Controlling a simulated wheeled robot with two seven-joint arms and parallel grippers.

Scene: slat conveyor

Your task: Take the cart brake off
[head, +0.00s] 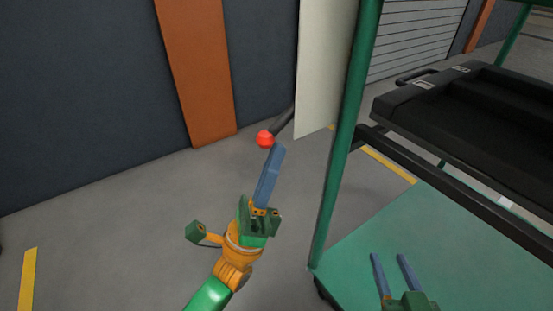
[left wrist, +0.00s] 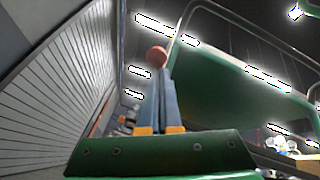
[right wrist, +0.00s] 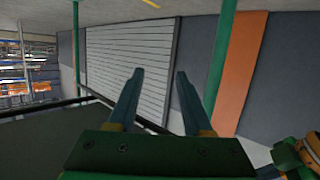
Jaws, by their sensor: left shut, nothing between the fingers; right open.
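The cart brake shows as a dark lever with a red ball knob (head: 265,139), left of the green cart post (head: 345,140). Part of the lever is hidden behind a pale panel. My left gripper (head: 278,150) is shut and empty, its blue fingertips right by the knob; I cannot tell if they touch it. In the left wrist view the knob (left wrist: 157,56) sits just beyond the shut fingertips. My right gripper (head: 390,256) is open and empty above the green lower deck of the cart (head: 360,240). Its spread fingers also show in the right wrist view (right wrist: 160,80).
The pale panel (head: 322,70) hangs beside the post, close to the knob. A black case (head: 470,100) lies on the cart's upper level at the right. A dark wall with an orange pillar (head: 197,70) stands behind.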

